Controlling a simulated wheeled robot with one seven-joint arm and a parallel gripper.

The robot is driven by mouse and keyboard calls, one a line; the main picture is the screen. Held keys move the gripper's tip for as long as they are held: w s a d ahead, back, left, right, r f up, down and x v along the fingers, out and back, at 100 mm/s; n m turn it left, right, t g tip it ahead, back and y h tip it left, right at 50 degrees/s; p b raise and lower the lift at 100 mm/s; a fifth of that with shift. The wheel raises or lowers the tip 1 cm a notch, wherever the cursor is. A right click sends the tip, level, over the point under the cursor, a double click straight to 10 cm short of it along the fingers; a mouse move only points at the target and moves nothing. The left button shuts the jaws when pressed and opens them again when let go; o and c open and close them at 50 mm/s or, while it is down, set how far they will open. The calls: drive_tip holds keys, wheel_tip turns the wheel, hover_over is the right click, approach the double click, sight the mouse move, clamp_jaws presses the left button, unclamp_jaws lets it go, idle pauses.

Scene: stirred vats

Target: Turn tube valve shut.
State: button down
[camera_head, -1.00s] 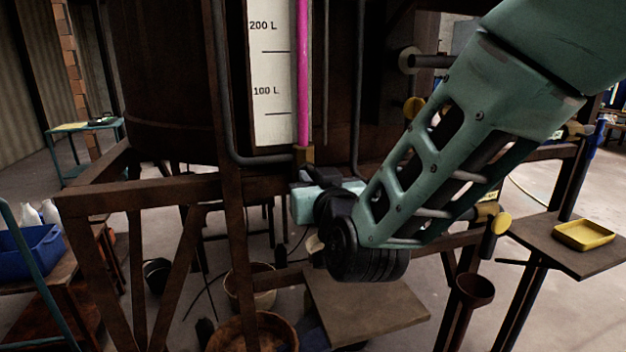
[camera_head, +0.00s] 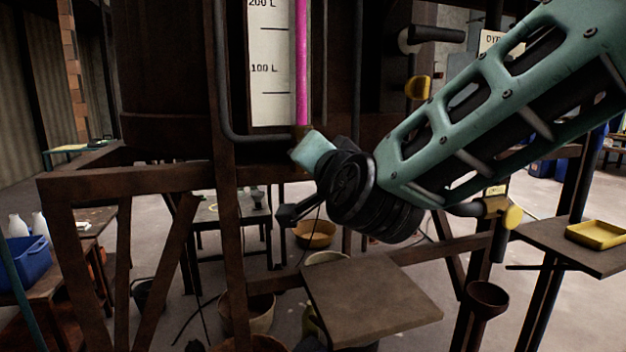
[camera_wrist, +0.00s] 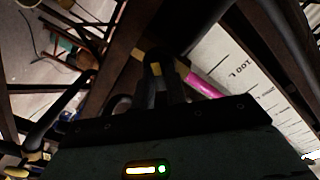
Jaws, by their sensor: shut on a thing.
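The sight tube (camera_head: 302,70) is filled with bright pink and runs down beside a white scale plate (camera_head: 268,70). The tube valve (camera_head: 301,131) is a small brass-coloured piece at the tube's lower end, mostly hidden in the head view. My gripper (camera_wrist: 158,76) is shut on the valve, its dark fingers close together by the tube's foot. In the head view my gripper (camera_head: 314,153) is right below the tube, its fingertips hidden. The pink tube (camera_wrist: 203,85) is just right of the fingers in the wrist view. The exact handle angle cannot be told.
A rusty frame beam (camera_head: 130,180) crosses below the vat (camera_head: 160,70). A yellow-handled valve (camera_head: 417,88) is at the right, and another yellow knob (camera_head: 511,217) is lower. A brown board (camera_head: 370,290) lies below my arm. A yellow tray (camera_head: 598,234) stands at the far right.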

drive_tip(key=m+b, duration=0.6)
drive_tip(key=b, duration=0.1)
drive_tip(key=m+b, duration=0.3)
drive_tip(key=shift+f+m, duration=0.25)
drive_tip(key=shift+m, duration=0.05)
drive_tip(key=shift+b, duration=0.3)
drive_tip(key=c, duration=1.4)
unclamp_jaws()
drive_tip(key=shift+d, duration=0.1)
drive_tip(key=shift+c, duration=0.2)
drive_tip(key=shift+s, duration=0.1)
drive_tip(key=v, duration=1.2)
drive_tip(key=shift+p, duration=0.4)
